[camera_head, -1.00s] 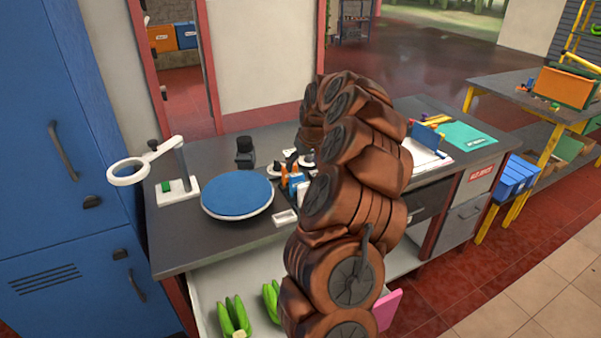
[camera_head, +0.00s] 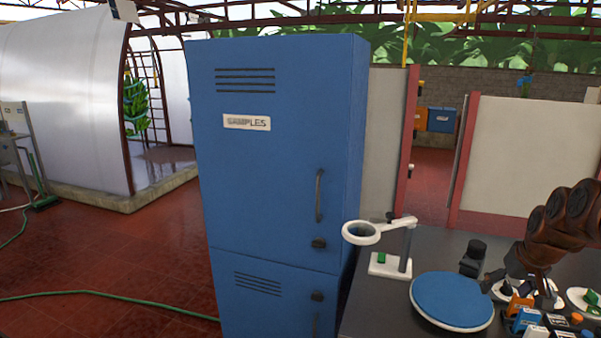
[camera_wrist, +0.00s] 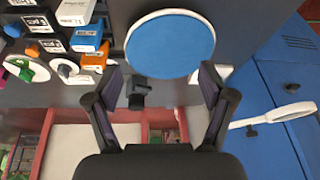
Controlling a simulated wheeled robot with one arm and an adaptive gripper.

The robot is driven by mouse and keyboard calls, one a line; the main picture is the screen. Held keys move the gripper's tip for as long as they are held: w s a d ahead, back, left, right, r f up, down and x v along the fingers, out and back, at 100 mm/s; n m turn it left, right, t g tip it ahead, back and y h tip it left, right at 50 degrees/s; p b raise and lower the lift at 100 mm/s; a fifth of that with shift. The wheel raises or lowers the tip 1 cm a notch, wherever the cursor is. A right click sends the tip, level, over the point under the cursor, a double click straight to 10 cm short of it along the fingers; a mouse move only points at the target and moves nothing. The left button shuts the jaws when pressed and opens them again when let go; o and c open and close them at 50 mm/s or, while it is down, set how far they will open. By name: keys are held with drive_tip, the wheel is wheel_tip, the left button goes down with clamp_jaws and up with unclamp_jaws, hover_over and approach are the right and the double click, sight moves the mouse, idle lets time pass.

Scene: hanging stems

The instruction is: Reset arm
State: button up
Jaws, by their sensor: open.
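My gripper (camera_wrist: 162,84) is open and empty in the wrist view, its two dark fingers spread apart. A round blue-topped disc (camera_wrist: 172,45) with a white rim lies ahead of the fingers. It also shows on the dark worktop in the head view (camera_head: 452,300). My brown arm (camera_head: 566,222) reaches in from the right edge of the head view, above the worktop. The fingertips are hard to make out there.
A tall blue cabinet labelled SAMPLES (camera_head: 275,165) stands left of the worktop (camera_head: 375,318), doors shut. A white ring magnifier (camera_head: 362,232) stands near the worktop's left end. Small blue and orange boxes (camera_head: 524,318) crowd the right. A green hose (camera_head: 110,294) crosses the open floor.

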drive_tip(key=s+a+r+n+g, duration=0.1)
drive_tip(key=s+a, duration=0.3)
drive_tip(key=a, duration=0.3)
drive_tip(key=s+a+n+g+y, duration=0.1)
drive_tip(key=s+a, duration=0.3)
drive_tip(key=a, duration=0.3)
drive_tip(key=s+a+r, duration=0.1)
drive_tip(key=s+a, duration=0.3)
drive_tip(key=a, duration=0.4)
drive_tip(key=s+a+f+g, duration=0.1)
drive_tip(key=s+a, duration=0.1)
drive_tip(key=s, duration=0.5)
drive_tip(key=s+a+f+g, duration=0.1)
drive_tip(key=s+a+f, duration=0.1)
drive_tip(key=s, duration=0.5)
drive_tip(key=s+a+f+g+h, duration=0.1)
drive_tip(key=s+a, duration=0.1)
drive_tip(key=s, duration=0.6)
drive_tip(key=shift+a+f+g, duration=0.4)
